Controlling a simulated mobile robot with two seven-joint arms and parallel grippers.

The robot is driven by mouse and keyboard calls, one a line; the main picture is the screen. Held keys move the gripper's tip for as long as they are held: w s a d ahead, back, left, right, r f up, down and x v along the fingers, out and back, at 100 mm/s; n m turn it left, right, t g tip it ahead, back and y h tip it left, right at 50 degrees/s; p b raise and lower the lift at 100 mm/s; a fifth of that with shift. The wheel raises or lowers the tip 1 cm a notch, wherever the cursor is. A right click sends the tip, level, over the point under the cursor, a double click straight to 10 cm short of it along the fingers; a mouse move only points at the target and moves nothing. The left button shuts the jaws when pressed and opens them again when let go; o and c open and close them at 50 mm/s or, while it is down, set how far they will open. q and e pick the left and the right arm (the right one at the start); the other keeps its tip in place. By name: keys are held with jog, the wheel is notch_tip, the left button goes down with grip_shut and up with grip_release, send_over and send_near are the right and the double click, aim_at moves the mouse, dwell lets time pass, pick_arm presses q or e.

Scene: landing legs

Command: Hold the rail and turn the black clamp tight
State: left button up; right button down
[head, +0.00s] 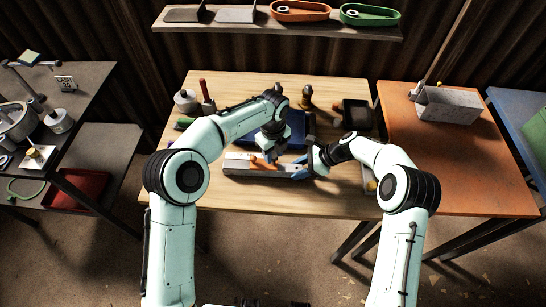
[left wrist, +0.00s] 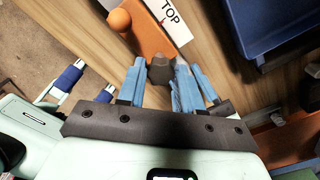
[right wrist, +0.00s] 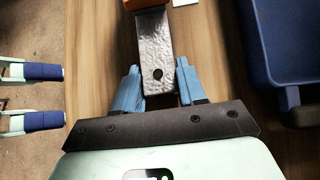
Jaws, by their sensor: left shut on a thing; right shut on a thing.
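The grey metal rail (head: 235,171) lies lengthwise near the front of the wooden table. In the right wrist view, its hammered end with a dark hole (right wrist: 157,50) reaches between the fingers of my right gripper (right wrist: 160,85), which is shut on it. My left gripper (left wrist: 160,78) points down over the rail and is shut on the black clamp (left wrist: 160,70). An orange bar with a rounded end (left wrist: 146,36) sits at the clamp, beside a white "TOP" label (left wrist: 171,16). In the head view my left gripper (head: 272,157) largely hides the clamp.
A blue tray (left wrist: 270,30) stands just behind the rail. A red-handled tool (head: 206,92), a white spool-like thing (head: 185,100) and a black bin (head: 357,114) stand farther back. The table front is clear. An orange table (head: 460,180) adjoins at right.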

pick_arm(q)
jog(key=m, duration=0.4)
jog(key=m, duration=0.4)
dwell(0.4)
jog(key=shift+d, duration=0.1)
jog(key=m, duration=0.4)
